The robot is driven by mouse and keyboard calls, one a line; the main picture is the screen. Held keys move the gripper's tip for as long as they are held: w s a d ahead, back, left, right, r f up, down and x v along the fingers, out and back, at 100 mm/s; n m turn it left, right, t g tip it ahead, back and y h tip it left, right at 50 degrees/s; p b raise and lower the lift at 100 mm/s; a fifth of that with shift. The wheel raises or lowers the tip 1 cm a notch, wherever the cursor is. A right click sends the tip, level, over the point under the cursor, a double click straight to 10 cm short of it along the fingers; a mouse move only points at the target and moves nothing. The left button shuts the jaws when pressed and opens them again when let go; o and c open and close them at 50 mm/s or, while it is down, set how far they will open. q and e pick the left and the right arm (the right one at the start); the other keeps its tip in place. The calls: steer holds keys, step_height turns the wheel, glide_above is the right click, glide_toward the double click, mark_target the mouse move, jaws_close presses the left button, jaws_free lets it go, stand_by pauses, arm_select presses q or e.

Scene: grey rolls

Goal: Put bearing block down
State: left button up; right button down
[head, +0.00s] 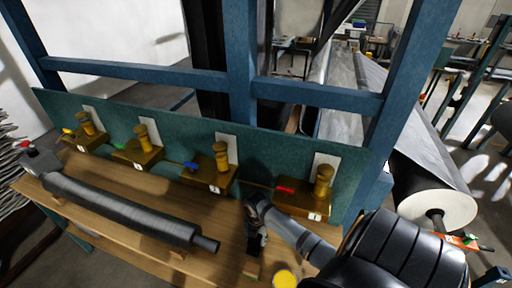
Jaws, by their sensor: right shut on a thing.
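My right gripper (257,243) points down over the wooden bench (150,190), just right of the grey roll's bare shaft end (208,244). It is shut on a small dark thing, taken to be the bearing block (252,266), low at the bench top. The fingers and shadow hide much of it, and I cannot tell whether it touches the wood. The grey roll (120,210) lies slanting along the bench. A grey block with a red top (28,150) stands at its left end. My left gripper is out of view.
Several numbered brass units with knobs, such as one with a red handle (305,200), line the bench's back against a green panel (180,135). A yellow disc (285,279) shows at the bottom edge.

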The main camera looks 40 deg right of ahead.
steer(key=c, duration=0.7)
jaws_free()
steer(key=shift+f, duration=0.1)
step_height(320, 180, up, 12)
steer(key=shift+r+b, duration=0.15)
steer(key=shift+b, duration=0.25)
